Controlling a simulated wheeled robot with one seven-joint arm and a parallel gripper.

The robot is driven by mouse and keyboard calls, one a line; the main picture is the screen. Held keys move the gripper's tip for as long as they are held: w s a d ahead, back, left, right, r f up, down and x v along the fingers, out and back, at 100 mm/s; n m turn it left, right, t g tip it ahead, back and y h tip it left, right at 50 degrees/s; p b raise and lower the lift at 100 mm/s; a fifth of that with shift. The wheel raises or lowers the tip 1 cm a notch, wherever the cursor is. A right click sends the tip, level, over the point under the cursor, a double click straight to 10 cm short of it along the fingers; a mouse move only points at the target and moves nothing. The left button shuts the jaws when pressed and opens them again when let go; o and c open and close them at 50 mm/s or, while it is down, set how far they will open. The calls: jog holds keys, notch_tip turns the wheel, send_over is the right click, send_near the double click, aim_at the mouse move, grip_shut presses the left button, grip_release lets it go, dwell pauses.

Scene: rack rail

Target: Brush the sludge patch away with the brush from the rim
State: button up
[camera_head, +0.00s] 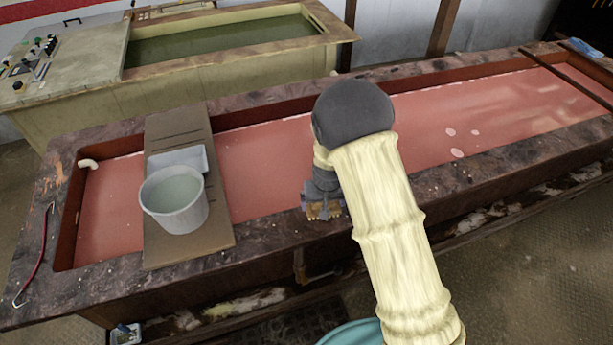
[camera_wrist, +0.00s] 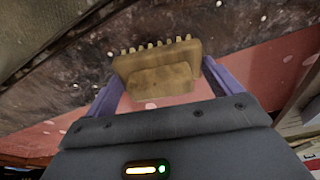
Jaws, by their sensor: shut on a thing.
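My gripper (camera_head: 322,200) is over the near rim of the long pink-filled tank (camera_head: 262,222), at about the middle of the picture. In the wrist view its two purple fingers (camera_wrist: 158,82) are shut on a brown brush (camera_wrist: 150,62), one finger on each side. The brush's row of short bristle tufts points away from the palm, toward the dark speckled rim. I cannot tell whether the tufts touch the rim. I cannot make out a sludge patch for certain; my arm hides part of the tank and rim.
A white bucket (camera_head: 173,208) stands on a brown board (camera_head: 190,245) across the tank's left part. A red hooked rod (camera_head: 37,262) lies on the left rim. Pale spots (camera_head: 457,153) show on the pink surface. A greenish tank (camera_head: 220,45) stands behind.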

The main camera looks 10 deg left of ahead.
jog(key=w+d+r+m, duration=0.1)
jog(key=d+r+m, duration=0.2)
jog(key=d, duration=0.8)
jog(key=w+d+r+m+h, duration=0.1)
jog(key=w+d+r+m, duration=0.1)
jog(key=d, duration=0.9)
jog(key=shift+w+d+r+m, duration=0.35)
jog(key=shift+r+m, duration=0.35)
jog(key=shift+m, duration=0.5)
jog(key=shift+d, duration=0.2)
